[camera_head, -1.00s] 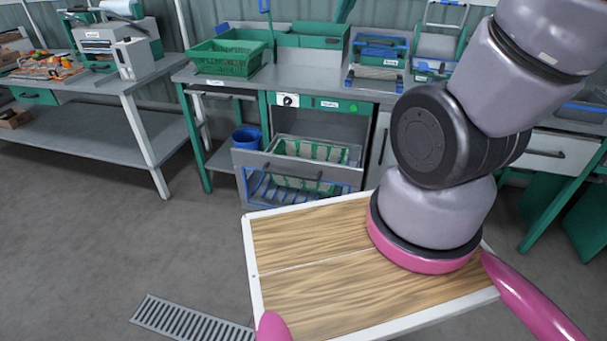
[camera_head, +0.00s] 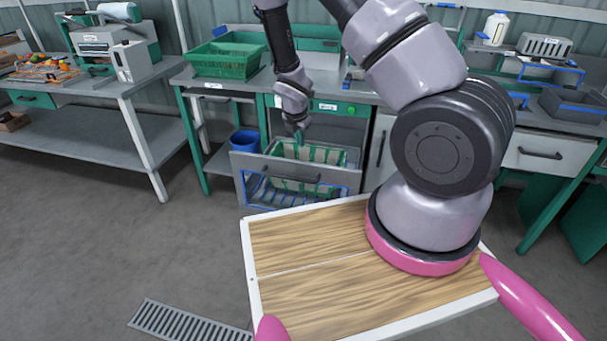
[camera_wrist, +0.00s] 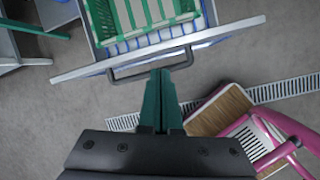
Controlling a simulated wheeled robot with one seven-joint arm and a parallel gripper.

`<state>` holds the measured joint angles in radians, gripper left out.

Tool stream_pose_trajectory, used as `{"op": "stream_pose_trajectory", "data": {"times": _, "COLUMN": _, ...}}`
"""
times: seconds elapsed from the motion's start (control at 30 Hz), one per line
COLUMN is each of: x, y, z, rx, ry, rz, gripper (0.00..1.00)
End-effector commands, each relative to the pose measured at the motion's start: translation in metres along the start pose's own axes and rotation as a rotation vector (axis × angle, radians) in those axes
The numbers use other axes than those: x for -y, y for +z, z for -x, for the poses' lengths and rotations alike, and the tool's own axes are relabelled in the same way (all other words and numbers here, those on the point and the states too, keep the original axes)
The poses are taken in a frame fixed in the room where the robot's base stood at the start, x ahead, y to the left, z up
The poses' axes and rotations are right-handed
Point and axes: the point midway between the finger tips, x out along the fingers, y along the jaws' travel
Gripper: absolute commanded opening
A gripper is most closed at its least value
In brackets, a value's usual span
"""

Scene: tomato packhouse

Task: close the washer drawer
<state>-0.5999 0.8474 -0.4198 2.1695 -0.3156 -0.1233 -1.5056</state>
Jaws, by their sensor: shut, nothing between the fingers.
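The washer drawer (camera_head: 247,163) stands pulled out of the washer below the worktop. Its grey front panel (camera_wrist: 90,72) runs across the upper part of the wrist view, with a dark bar handle (camera_wrist: 122,74) on its outer side. A green and white rack (camera_head: 325,154) sits in the drawer; it also shows in the wrist view (camera_wrist: 140,14). My gripper (camera_head: 299,138) hangs over the drawer area in the head view. In the wrist view its green fingers (camera_wrist: 160,74) are together and empty, with the tips close to the handle. I cannot tell whether they touch it.
A blue bucket (camera_head: 245,141) stands left of the drawer. A green crate (camera_head: 227,60) sits on the worktop above. My wooden-topped base is in front of the drawer. A floor grate (camera_head: 190,322) lies at the lower left, and the floor on the left is clear.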

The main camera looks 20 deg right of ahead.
Motion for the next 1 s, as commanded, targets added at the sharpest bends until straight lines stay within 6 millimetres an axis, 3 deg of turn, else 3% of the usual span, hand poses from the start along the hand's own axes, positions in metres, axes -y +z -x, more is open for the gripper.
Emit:
{"op": "stream_pose_trajectory", "data": {"times": 0.03, "x": 0.006, "y": -0.009, "z": -0.018, "rx": 0.003, "ry": -0.014, "rz": 0.099, "gripper": 0.0}}
{"op": "stream_pose_trajectory", "data": {"times": 0.1, "x": 0.011, "y": -0.018, "z": -0.036, "rx": 0.004, "ry": -0.019, "rz": 0.212, "gripper": 0.0}}
{"op": "stream_pose_trajectory", "data": {"times": 0.3, "x": 0.018, "y": -0.029, "z": -0.06, "rx": 0.005, "ry": -0.024, "rz": 0.377, "gripper": 0.0}}
{"op": "stream_pose_trajectory", "data": {"times": 0.47, "x": 0.019, "y": -0.029, "z": -0.075, "rx": 0.004, "ry": -0.025, "rz": 0.386, "gripper": 0.0}}
{"op": "stream_pose_trajectory", "data": {"times": 0.8, "x": 0.021, "y": -0.028, "z": -0.135, "rx": 0.004, "ry": -0.026, "rz": 0.383, "gripper": 0.0}}
{"op": "stream_pose_trajectory", "data": {"times": 1.0, "x": 0.02, "y": -0.028, "z": -0.155, "rx": 0.004, "ry": -0.023, "rz": 0.383, "gripper": 0.0}}
